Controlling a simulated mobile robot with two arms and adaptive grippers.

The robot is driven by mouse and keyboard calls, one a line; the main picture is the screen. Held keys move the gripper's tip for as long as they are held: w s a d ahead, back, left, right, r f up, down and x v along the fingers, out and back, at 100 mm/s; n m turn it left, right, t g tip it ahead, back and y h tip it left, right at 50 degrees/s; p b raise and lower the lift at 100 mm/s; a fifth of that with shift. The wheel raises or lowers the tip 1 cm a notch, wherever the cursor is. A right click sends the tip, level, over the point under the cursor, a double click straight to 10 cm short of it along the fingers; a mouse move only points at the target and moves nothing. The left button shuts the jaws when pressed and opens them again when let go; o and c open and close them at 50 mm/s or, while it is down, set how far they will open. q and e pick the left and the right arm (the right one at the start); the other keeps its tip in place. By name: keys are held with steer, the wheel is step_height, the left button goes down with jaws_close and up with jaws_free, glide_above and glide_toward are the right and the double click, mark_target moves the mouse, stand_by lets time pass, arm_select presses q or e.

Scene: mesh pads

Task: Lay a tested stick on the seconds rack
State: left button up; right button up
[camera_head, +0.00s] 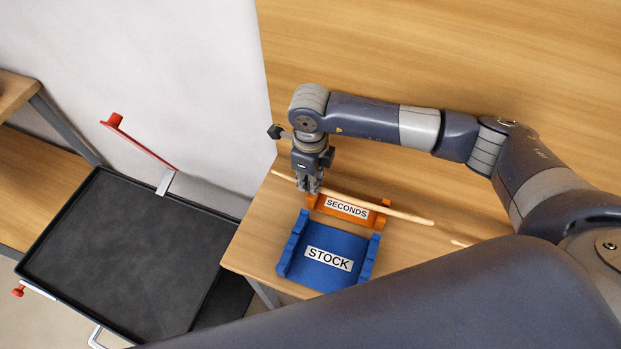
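A long pale wooden stick (405,214) runs slantwise over the orange rack labelled SECONDS (346,208). My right gripper (309,187) points down at the rack's left end, with its fingers around the stick near the stick's left end. The fingers look closed on it. The stick crosses the rack's right post in the picture, and I cannot tell whether it touches the rack. A blue rack labelled STOCK (326,258) stands in front of the orange one and looks empty. My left gripper is not in view.
Part of another pale stick (461,243) lies at the right, mostly hidden by my arm. A black tray (125,260) on a cart with a red-handled lever (140,143) stands left of the wooden table (255,243). A wooden panel rises behind the racks.

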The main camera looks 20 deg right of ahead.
steer(key=o, duration=0.4)
steer(key=shift+s+a+f, duration=0.1)
steer(key=shift+f, duration=0.05)
step_height(320, 180, up, 8)
steer(key=shift+f, duration=0.25)
stand_by(0.6)
